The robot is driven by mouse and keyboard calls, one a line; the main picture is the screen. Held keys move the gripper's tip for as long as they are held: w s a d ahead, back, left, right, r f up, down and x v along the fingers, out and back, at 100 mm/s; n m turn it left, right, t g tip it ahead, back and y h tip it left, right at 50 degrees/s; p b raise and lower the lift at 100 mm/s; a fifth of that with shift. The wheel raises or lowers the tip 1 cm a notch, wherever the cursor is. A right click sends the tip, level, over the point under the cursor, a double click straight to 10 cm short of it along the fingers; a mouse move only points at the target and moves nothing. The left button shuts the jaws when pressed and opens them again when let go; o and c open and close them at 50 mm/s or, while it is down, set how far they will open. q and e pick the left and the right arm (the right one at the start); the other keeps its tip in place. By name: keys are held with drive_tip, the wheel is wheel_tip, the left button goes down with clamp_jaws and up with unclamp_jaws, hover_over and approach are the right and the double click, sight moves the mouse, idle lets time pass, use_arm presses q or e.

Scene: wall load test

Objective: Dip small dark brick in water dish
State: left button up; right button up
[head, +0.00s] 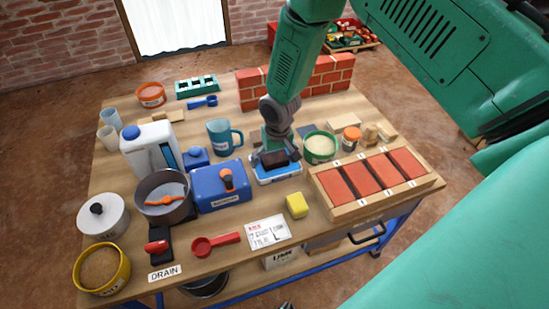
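My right gripper (273,153) reaches down from the top of the head view over the middle of the table. Its fingers sit around a small dark brick (275,160) and appear shut on it. The brick is at the white and blue water dish (280,176), over or in its opening. I cannot tell how deep it sits or whether it touches the water. The gripper and brick hide the dish's back part. My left gripper is not in view.
A yellow sponge (297,206) lies in front. A brick wall (330,73) stands behind.

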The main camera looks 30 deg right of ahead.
drive_tip(key=shift+r, duration=0.1)
drive_tip(key=shift+r, duration=0.3)
wheel_tip(320, 180, up, 11)
drive_tip(key=s, duration=0.1)
drive_tip(key=shift+s, duration=0.2)
drive_tip(key=shift+a, duration=0.1)
